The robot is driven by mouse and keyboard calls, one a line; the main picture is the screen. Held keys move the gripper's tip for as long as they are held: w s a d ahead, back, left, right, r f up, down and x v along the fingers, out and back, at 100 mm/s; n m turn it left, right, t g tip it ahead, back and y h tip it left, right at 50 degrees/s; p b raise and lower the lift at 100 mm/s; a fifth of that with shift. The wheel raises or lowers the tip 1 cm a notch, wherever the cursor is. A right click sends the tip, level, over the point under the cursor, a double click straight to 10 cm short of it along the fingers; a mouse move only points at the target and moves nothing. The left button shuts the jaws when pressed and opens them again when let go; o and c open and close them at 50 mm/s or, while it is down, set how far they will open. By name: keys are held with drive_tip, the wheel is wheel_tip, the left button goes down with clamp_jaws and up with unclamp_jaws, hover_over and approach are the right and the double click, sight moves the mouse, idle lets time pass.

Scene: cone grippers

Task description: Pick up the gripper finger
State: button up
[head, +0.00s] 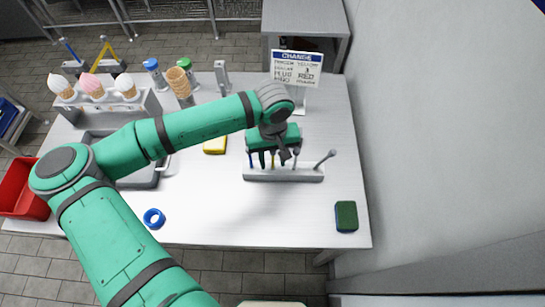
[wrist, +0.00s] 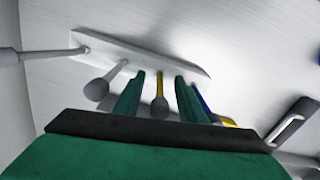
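A white rack (head: 285,174) holds several upright rods with knobbed ends, which look like the gripper fingers. One has a yellow shaft and grey ball end (wrist: 160,106). A blue-shafted one (head: 250,159) stands at the rack's left end in the head view, and grey ones (head: 325,158) stand at its right. The rack also shows in the wrist view (wrist: 145,58). My gripper (wrist: 160,96) is over the rack, its two green fingers apart on either side of the yellow rod. Gaps show beside the rod. My wrist partly hides the rods in the head view.
A yellow sponge (head: 215,145) lies left of the rack. A green sponge (head: 346,216) and blue ring (head: 154,218) lie near the front edge. A sign (head: 297,68), cone stand (head: 146,104) and shakers are behind. The table right of the rack is mostly clear.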

drive_tip(key=shift+f, duration=0.5)
clamp_jaws()
